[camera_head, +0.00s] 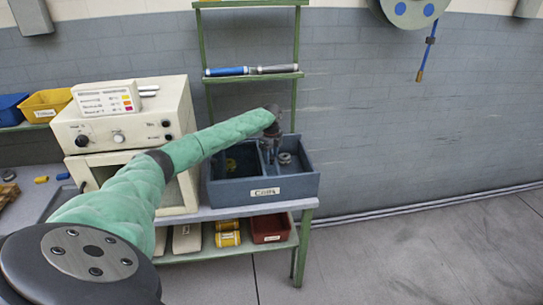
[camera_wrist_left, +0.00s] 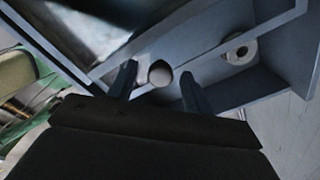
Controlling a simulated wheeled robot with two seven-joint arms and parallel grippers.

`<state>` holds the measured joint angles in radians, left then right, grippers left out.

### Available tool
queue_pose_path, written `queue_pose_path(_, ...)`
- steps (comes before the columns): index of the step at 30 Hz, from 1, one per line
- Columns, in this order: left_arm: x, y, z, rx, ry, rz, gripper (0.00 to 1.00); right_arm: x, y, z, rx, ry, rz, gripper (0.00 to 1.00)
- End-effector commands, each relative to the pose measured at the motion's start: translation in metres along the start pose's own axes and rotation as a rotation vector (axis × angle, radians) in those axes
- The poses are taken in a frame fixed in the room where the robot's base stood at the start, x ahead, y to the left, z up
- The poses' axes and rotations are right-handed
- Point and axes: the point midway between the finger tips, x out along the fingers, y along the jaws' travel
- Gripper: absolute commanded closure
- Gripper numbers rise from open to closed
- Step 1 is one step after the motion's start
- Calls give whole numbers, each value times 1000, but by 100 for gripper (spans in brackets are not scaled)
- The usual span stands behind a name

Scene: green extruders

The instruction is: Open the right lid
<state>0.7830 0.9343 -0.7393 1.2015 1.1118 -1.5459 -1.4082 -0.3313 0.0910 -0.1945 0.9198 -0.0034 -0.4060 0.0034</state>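A blue-grey bin (camera_head: 262,189) with a white label on its front stands on the bench and has dark compartments. My left gripper (camera_head: 271,146) points down into the bin near its middle divider. In the left wrist view, the two fingers of my left gripper (camera_wrist_left: 158,72) are apart. A small round knob-like piece (camera_wrist_left: 160,73) lies between them in the picture, with gaps on both sides. A metal ring (camera_head: 285,158) lies in the right compartment and also shows in the left wrist view (camera_wrist_left: 240,48). I cannot clearly make out a separate lid. My right gripper is out of view.
A cream oven-like machine (camera_head: 128,130) stands left of the bin. A shelf above (camera_head: 252,75) carries blue and grey rods. A red bin (camera_head: 270,229) and yellow cylinders (camera_head: 228,232) sit on the lower shelf. The floor to the right is clear.

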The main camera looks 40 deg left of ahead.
Motion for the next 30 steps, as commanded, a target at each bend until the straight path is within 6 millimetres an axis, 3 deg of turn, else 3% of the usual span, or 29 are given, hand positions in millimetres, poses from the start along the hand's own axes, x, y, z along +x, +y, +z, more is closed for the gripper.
queue_pose_path(11,-9,-1,0,1,1,-2,50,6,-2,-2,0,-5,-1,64)
queue_pose_path(15,-28,-1,0,1,0,-2,50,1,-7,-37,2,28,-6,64)
queue_pose_path(19,-50,-1,0,1,0,-3,50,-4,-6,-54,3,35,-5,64)
queue_pose_path(30,-77,0,0,0,0,1,50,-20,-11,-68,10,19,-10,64)
